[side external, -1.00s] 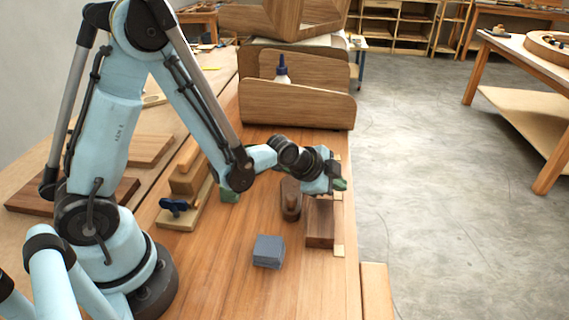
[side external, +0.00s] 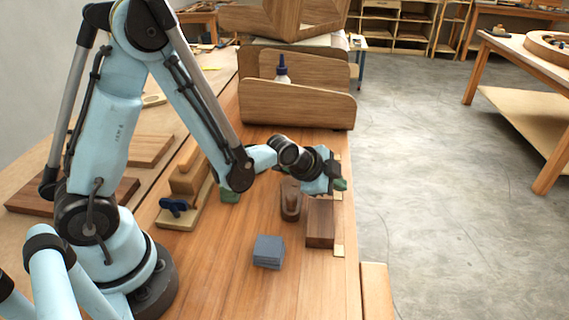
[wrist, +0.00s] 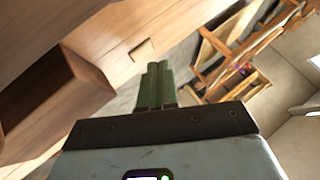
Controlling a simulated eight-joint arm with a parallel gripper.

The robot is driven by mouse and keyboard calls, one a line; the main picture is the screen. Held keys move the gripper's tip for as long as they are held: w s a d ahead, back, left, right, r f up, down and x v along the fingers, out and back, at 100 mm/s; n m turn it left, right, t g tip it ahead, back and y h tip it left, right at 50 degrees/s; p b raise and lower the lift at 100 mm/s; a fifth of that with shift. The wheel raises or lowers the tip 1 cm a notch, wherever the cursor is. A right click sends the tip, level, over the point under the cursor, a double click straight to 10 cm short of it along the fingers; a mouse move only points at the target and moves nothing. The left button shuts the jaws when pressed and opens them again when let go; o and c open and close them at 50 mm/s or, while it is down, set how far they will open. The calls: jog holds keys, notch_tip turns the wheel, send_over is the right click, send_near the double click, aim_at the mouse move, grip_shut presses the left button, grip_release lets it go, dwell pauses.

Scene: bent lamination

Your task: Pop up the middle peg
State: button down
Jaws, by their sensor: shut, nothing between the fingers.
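I cannot make out a middle peg in either view. My gripper (side external: 342,185) has green fingers and is at the right edge of the bench, just beyond a dark brown wooden block (side external: 320,225). In the wrist view its two fingers (wrist: 157,80) are together with nothing between them. A dark brown block face (wrist: 50,95) fills the left of that view, apart from the fingers. A rounded brown wooden piece (side external: 291,202) lies left of the dark block in the side view, partly below my wrist.
A grey-blue stack of pads (side external: 268,252) is at the front of the bench. A wooden fixture with a blue clamp knob (side external: 175,206) is to the left. Curved wooden panels (side external: 298,104) and a glue bottle (side external: 282,72) stand behind. The bench's right edge drops to the floor.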

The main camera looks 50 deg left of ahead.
aim_at(335, 197)
jog(key=shift+f, duration=0.45)
jog(key=shift+f, duration=0.5)
dwell(1.0)
jog(key=shift+r, duration=3.4)
